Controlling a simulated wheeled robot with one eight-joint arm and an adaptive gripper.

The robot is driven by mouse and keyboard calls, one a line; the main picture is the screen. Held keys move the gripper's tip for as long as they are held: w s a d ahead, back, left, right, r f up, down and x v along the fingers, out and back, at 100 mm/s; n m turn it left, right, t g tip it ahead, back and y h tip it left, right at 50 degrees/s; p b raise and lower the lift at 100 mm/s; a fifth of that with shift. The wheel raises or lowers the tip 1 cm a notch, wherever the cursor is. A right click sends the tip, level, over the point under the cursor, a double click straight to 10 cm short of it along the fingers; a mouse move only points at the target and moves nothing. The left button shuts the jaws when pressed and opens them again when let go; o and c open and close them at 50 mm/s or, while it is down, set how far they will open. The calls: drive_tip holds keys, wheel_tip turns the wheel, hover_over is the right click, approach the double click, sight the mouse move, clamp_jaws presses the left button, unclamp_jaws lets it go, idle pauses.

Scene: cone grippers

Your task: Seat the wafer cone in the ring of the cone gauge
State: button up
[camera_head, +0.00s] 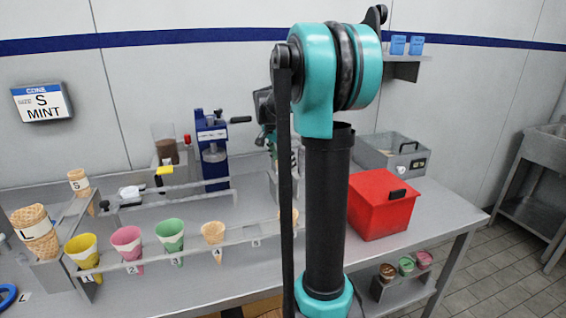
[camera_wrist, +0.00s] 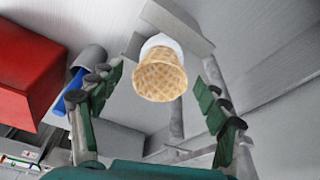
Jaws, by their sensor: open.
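In the wrist view a tan wafer cone (camera_wrist: 160,76) with a waffle pattern stands out between and beyond the fingers of my gripper (camera_wrist: 155,98). A white round part shows behind the cone, against a grey bracket. The fingers are apart on either side of the cone, with gaps visible on both sides. In the head view my arm hides the gripper's fingertips and much of the bench behind it. I cannot tell for sure which part is the ring of the cone gauge.
A rail rack (camera_head: 200,245) holds a yellow cone (camera_head: 82,250), a pink cone (camera_head: 127,241), a green cone (camera_head: 170,234) and a tan cone (camera_head: 213,233). Stacked wafer cones (camera_head: 36,232) stand at left. A red box (camera_head: 382,204) sits right of my arm. A wall sign (camera_head: 42,102) reads S MINT.

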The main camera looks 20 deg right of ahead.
drive_tip(key=v, duration=0.7)
drive_tip(key=shift+r, duration=0.3)
idle(0.5)
